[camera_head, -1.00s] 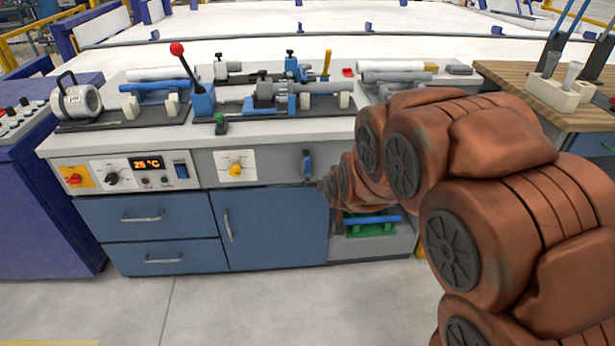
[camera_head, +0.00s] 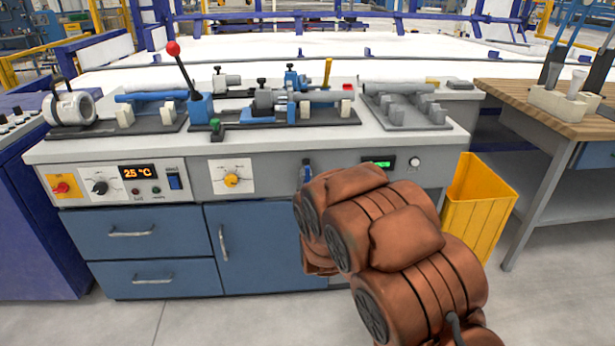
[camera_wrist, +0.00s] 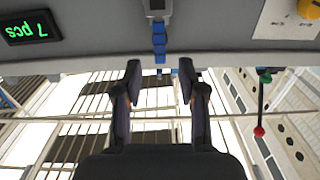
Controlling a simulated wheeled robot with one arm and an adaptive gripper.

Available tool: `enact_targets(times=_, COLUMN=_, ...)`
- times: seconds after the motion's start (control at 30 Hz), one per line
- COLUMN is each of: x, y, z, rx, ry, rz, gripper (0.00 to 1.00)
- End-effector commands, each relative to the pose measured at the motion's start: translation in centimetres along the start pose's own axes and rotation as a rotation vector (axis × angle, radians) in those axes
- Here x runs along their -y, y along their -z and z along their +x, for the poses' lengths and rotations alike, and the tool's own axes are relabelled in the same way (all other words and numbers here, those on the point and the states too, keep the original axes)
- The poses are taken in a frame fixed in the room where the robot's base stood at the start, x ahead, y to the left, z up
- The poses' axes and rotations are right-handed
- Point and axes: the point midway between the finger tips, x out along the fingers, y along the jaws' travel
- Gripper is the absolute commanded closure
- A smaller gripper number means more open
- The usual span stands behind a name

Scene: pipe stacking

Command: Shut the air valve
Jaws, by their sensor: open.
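The air valve, a small blue lever (camera_head: 307,172) on a grey mount, is on the bench's front panel, right of the yellow dial. In the wrist view, which is upside down, the blue lever (camera_wrist: 159,38) runs straight out from its grey mount in line with the gap between my fingers. My gripper (camera_wrist: 160,75) is open and empty, its two dark fingertips just short of the lever or at its end; I cannot tell the depth. In the head view my own arm hides the gripper, just below and right of the valve.
A green display (camera_head: 378,164) and a white knob (camera_head: 414,163) are right of the valve. A yellow dial (camera_head: 232,180) is on its left. Pipe fixtures fill the bench top (camera_head: 290,136). A yellow bin (camera_head: 475,212) stands right of the bench.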

Motion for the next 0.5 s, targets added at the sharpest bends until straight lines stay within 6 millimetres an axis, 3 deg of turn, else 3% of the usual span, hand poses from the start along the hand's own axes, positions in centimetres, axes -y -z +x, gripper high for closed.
enact_targets(times=0.5, x=-0.1, y=-0.1, z=5.2, rx=0.000, ry=-0.001, rz=0.000, gripper=0.59)
